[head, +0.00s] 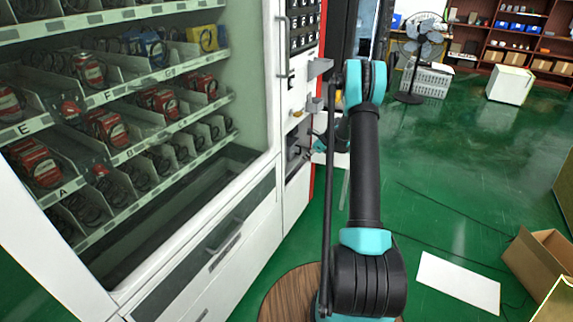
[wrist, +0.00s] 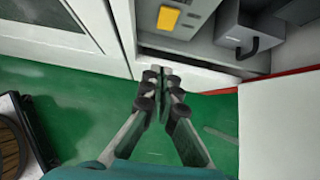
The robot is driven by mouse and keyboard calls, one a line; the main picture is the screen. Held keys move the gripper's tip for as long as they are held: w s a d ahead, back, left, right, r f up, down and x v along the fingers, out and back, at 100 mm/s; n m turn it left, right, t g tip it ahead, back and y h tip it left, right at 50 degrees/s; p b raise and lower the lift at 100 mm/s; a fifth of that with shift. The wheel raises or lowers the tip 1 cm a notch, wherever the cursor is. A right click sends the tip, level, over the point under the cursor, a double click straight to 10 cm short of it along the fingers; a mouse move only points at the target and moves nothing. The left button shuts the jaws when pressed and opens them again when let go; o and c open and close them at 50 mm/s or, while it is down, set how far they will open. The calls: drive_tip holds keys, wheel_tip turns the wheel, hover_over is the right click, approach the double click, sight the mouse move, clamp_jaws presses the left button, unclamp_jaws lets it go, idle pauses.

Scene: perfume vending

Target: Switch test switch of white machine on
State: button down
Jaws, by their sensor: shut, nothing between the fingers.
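The white machine (head: 260,205) is a vending machine with a glass front, on the left of the head view. Its narrow control column (head: 298,100) carries a keypad and several small fittings. In the wrist view its lower front (wrist: 205,72) lies just ahead of my gripper. A yellow square part (wrist: 168,18) sits on a grey panel there; I cannot tell whether it is the test switch. My gripper (wrist: 162,76) is shut and empty, pointing at the white edge below a dark slot. In the head view my arm hides most of the gripper.
A grey box with a dark handle (wrist: 250,42) juts out right of the yellow part. A fan (head: 422,45), a white panel on the floor (head: 458,283) and an open cardboard box (head: 545,262) stand to the right.

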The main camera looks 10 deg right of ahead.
drive_tip(key=shift+w+f, duration=0.1)
drive_tip(key=shift+w, duration=0.05)
drive_tip(key=w+a+r+x, duration=0.1)
drive_tip(key=x, duration=1.1)
drive_tip(key=shift+w+a, duration=0.3)
drive_tip(key=shift+a, duration=0.25)
drive_tip(key=shift+r, duration=0.1)
